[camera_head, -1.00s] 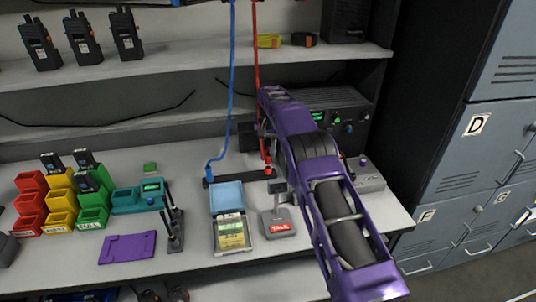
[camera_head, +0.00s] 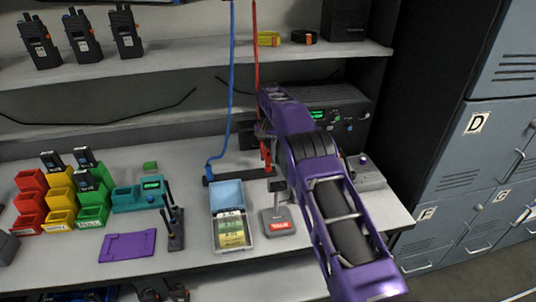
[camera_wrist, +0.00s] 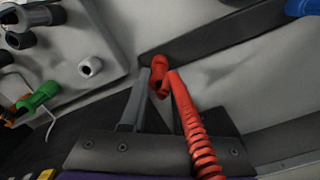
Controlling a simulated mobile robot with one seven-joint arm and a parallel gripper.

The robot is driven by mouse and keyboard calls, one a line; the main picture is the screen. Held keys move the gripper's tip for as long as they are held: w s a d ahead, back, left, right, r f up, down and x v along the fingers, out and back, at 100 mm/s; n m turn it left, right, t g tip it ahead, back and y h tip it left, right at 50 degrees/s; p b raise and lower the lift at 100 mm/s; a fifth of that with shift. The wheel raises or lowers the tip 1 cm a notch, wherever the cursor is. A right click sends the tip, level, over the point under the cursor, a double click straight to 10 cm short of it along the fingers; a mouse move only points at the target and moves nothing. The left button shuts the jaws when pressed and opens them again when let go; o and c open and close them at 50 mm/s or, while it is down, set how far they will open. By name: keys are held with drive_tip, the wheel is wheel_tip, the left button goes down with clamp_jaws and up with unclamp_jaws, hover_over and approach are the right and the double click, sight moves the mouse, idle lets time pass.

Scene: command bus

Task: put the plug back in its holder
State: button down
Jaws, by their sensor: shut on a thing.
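The red plug (camera_wrist: 159,68) is between the fingers of my gripper (camera_wrist: 157,84), shut on it in the wrist view. A red coiled cable (camera_wrist: 203,150) runs from it past the right finger. The holder, a dark bar (camera_head: 240,174), lies on the bench; its near end (camera_wrist: 200,40) is just beyond the red plug in the wrist view. I cannot tell whether plug and holder touch. A blue plug (camera_head: 208,172) stands at the bar's left end. In the head view my arm partly hides the gripper, and the red cable (camera_head: 257,60) hangs down to it.
A radio unit (camera_head: 335,112) stands behind my arm. A grey desk microphone (camera_head: 277,215) and a blue-lidded card box (camera_head: 228,205) stand in front of the bar. Coloured bins (camera_head: 60,205) are at left. Grey lockers (camera_head: 450,180) stand at right.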

drive_tip(key=shift+f, duration=0.65)
idle(1.0)
drive_tip(key=c, duration=0.6)
unclamp_jaws()
drive_tip(key=shift+o, duration=0.2)
